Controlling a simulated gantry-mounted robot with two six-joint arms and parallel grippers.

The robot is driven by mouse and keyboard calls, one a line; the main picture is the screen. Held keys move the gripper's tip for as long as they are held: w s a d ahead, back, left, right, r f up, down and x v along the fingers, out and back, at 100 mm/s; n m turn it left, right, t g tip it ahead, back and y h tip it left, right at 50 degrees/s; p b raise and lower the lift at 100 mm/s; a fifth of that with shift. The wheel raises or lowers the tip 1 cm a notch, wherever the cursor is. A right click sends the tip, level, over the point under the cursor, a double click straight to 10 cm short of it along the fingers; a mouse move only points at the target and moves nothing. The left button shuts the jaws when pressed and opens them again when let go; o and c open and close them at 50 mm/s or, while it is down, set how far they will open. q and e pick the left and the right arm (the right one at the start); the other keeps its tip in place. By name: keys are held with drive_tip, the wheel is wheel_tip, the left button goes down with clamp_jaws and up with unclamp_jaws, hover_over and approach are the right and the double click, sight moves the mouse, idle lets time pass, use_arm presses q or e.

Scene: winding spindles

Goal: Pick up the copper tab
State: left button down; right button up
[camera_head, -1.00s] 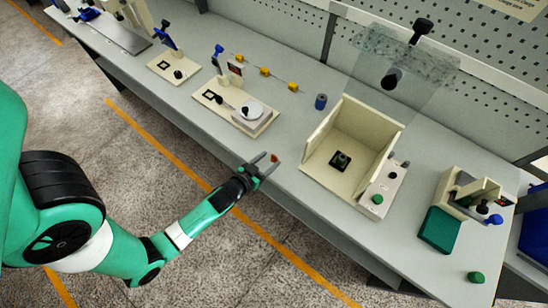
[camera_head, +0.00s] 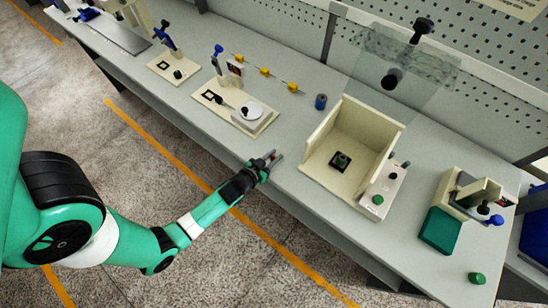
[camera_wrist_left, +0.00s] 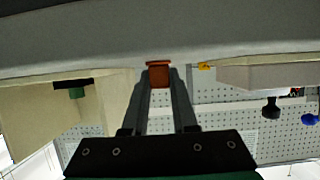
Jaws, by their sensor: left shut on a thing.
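The copper tab (camera_wrist_left: 159,75) is a small orange-brown piece between the fingertips of my left gripper in the left wrist view. In the head view my left gripper (camera_head: 271,158) is at the front edge of the workbench, left of the cream open box. Its fingers are shut on the tab, which shows there only as a small reddish spot (camera_head: 274,154). I cannot tell whether the tab still touches the bench. My right gripper is not in view.
The cream box (camera_head: 318,181) with a clear raised cover (camera_head: 392,75) stands right of the gripper. A blue cylinder (camera_head: 321,101) stands farther back. The bench between them is clear.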

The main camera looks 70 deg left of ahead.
sight(274, 156)
use_arm(q)
drive_tip(key=shift+r+p, duration=0.35)
drive_tip(key=shift+r, duration=0.2)
wheel_tip(274, 156, up, 3)
drive_tip(key=shift+f+p, duration=0.1)
drive_tip(key=shift+p, duration=0.8)
drive_tip(key=s+d+r, duration=0.7)
drive_tip(key=d+r, duration=0.2)
drive_tip(key=d, duration=0.2)
drive_tip(key=shift+s+d, duration=0.3)
drive_tip(key=shift+d, duration=0.1)
drive_tip(key=shift+r, duration=0.1)
